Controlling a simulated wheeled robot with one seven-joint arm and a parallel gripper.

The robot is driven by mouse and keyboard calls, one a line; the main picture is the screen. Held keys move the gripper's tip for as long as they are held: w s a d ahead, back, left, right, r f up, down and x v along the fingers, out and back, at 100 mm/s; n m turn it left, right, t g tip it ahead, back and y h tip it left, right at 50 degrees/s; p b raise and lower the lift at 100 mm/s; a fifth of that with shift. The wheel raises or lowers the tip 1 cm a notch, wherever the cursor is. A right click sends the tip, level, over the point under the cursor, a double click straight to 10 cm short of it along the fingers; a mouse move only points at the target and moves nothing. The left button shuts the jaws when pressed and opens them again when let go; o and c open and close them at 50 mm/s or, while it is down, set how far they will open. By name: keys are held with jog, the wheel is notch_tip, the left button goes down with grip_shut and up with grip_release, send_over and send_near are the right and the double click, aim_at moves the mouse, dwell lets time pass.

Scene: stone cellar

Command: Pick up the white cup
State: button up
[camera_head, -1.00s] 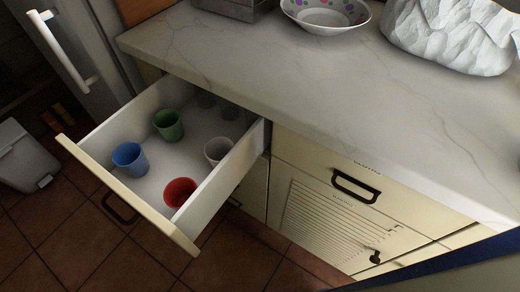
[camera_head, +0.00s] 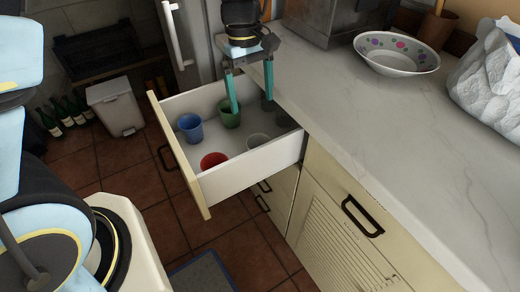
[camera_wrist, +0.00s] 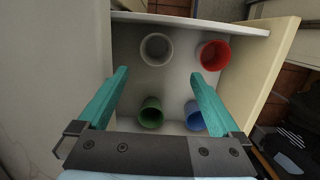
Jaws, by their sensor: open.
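The white cup (camera_head: 258,140) stands in the open drawer (camera_head: 252,163), partly hidden behind the drawer's near side wall in the head view. In the wrist view the white cup (camera_wrist: 157,49) shows whole, its mouth toward the camera, just beyond my fingertips. My gripper (camera_head: 251,104) points down over the drawer with its teal fingers apart and nothing between them. In the wrist view the cup lies ahead of the gap between the fingers (camera_wrist: 159,73), apart from both.
A green cup (camera_head: 230,115), a blue cup (camera_head: 190,128) and a red cup (camera_head: 213,160) share the drawer. The counter (camera_head: 400,140) borders it on the right, with a dotted bowl (camera_head: 397,55) on top. A fridge-like door with a handle (camera_head: 176,35) stands behind.

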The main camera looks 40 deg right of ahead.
jog(key=shift+s+d+f+p, duration=0.1)
jog(key=shift+s+f+p, duration=0.25)
jog(key=shift+f, duration=2.25)
jog(key=shift+s+d+f+p, duration=0.15)
jog(key=shift+s+f+p, duration=0.15)
jog(key=shift+f, duration=2.25)
jog(key=shift+s+d+f+p, duration=0.1)
jog(key=shift+s+f+p, duration=0.2)
jog(key=shift+f, duration=2.3)
jog(key=shift+c, duration=0.2)
jog(key=c, duration=1.2)
